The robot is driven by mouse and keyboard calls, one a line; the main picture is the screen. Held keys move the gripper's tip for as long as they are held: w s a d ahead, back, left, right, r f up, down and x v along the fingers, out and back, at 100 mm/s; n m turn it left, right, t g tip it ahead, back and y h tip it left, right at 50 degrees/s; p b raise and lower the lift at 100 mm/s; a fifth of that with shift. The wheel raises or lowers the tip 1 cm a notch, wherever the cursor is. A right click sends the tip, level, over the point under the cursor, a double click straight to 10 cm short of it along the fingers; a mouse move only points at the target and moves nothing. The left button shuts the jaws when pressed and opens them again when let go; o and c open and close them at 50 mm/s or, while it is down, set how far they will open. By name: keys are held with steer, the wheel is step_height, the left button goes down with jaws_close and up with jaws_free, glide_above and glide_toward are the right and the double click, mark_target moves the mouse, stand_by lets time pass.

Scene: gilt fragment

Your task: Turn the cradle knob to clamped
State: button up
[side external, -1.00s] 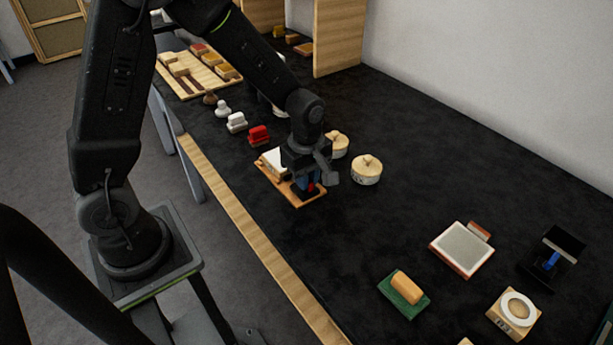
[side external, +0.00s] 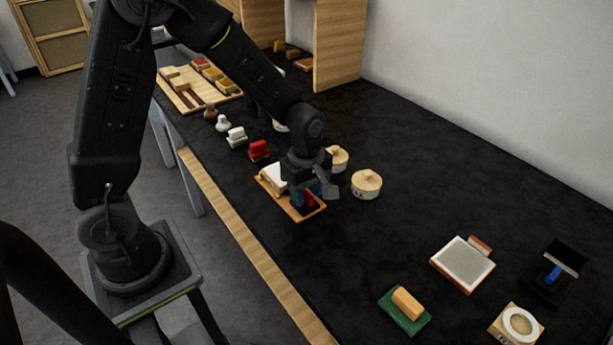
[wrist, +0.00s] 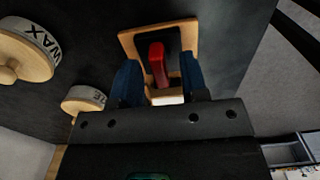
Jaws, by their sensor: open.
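The cradle is a wooden base (side external: 312,214) near the bench's front edge, with a pale block (side external: 272,176) at its left part. A red knob (side external: 309,199) stands on a black plate at its right end. In the wrist view the red knob (wrist: 157,62) is a bar running nearly up and down the picture, slightly tilted. My gripper (wrist: 161,78) is open, its blue fingers on either side of the knob with a gap to each. In the side view my gripper (side external: 311,193) is low over the cradle's right end. Any marking for clamped cannot be seen.
Two round lidded pots (side external: 366,184) stand just right of and behind the cradle. A red-topped block (side external: 259,149) and pale items stand to its left. A green-based block (side external: 405,309), a framed pad (side external: 463,264) and a round-topped block (side external: 518,325) lie right. Bench between is clear.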

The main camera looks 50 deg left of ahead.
mark_target(306, 193)
step_height(306, 193, up, 14)
steer(key=shift+f, duration=0.25)
stand_by(0.3)
steer(key=s+r+m+t, duration=0.2)
steer(key=s+r+m, duration=0.1)
steer(key=s+m, duration=0.5)
steer(key=s+d+r+m+t, duration=0.1)
steer(key=s+r+m+t, duration=0.2)
steer(key=s+m, duration=0.4)
steer(key=m, duration=0.3)
steer(key=shift+s+r+t, duration=0.2)
steer(key=shift+s+t, duration=0.1)
steer(key=shift+s, duration=0.05)
